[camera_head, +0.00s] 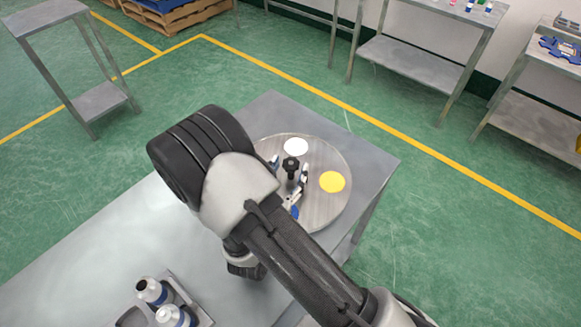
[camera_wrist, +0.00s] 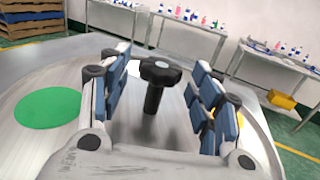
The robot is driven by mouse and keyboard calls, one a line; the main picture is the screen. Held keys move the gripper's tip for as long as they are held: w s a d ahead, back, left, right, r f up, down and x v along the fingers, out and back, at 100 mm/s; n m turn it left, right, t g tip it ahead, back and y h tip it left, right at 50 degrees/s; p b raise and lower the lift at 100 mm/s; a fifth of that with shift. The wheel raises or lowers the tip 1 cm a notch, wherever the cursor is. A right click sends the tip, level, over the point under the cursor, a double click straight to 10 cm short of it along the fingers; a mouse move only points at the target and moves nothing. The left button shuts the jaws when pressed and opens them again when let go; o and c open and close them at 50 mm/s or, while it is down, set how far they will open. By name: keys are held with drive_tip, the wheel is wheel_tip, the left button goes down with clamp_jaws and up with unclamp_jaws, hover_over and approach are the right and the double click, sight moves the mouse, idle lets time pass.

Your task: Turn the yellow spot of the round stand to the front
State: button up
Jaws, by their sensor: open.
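The round stand (camera_head: 328,155) is a grey metal disc on the table, with a black knob (camera_head: 290,164) standing at its middle. Its yellow spot (camera_head: 332,181) is at the right of the disc in the head view, and a white spot (camera_head: 296,146) is at the back. A green spot (camera_wrist: 48,107) shows on the left in the wrist view. My gripper (camera_wrist: 160,78) is open, with its blue-padded fingers on either side of the knob (camera_wrist: 154,84). Gaps show between the knob and both fingers. My arm hides the front left of the disc in the head view.
The stand sits near the far right corner of the metal table (camera_head: 110,245). White bottles (camera_head: 152,291) with dark tops stand in a tray at the table's front. Side tables (camera_head: 420,60) with small items stand along the wall. Green floor lies open beyond the table.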

drive_tip(key=shift+x, duration=0.95)
clamp_jaws()
